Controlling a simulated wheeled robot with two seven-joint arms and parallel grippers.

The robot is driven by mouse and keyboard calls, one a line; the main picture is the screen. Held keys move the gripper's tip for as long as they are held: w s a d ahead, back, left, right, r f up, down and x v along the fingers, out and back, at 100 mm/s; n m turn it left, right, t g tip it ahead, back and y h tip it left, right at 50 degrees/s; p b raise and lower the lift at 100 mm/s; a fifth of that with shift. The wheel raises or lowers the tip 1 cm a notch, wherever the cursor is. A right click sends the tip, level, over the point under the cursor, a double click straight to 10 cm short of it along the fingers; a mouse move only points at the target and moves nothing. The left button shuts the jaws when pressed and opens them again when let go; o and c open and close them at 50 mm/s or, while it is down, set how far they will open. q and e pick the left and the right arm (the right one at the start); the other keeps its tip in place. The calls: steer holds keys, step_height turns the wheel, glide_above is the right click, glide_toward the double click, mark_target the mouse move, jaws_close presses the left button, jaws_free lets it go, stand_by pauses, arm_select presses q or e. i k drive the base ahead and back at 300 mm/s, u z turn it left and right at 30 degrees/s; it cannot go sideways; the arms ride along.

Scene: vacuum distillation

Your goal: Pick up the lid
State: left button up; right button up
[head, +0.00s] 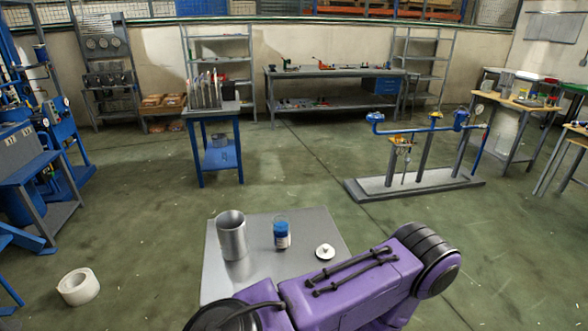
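A small round white lid (325,252) with a dark-tipped knob on top lies flat on a grey metal table (310,222), towards its right side. A clear jar with blue contents or a blue label (281,237) stands upright to the left of the lid. A tall metal cylinder (232,240) stands further left on the same table. A purple arm link of mine crosses in front of the table and hides its near edge. Neither of my grippers shows, and nothing is seen touching the lid.
A white ring-shaped roll (78,287) lies on the floor at left. A blue-legged table (212,112) stands behind. A blue pipe rig on a grey base (415,188) stands at right. The green floor between them is clear.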

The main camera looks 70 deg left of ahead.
mark_target(325, 251)
steer(key=u, duration=1.35)
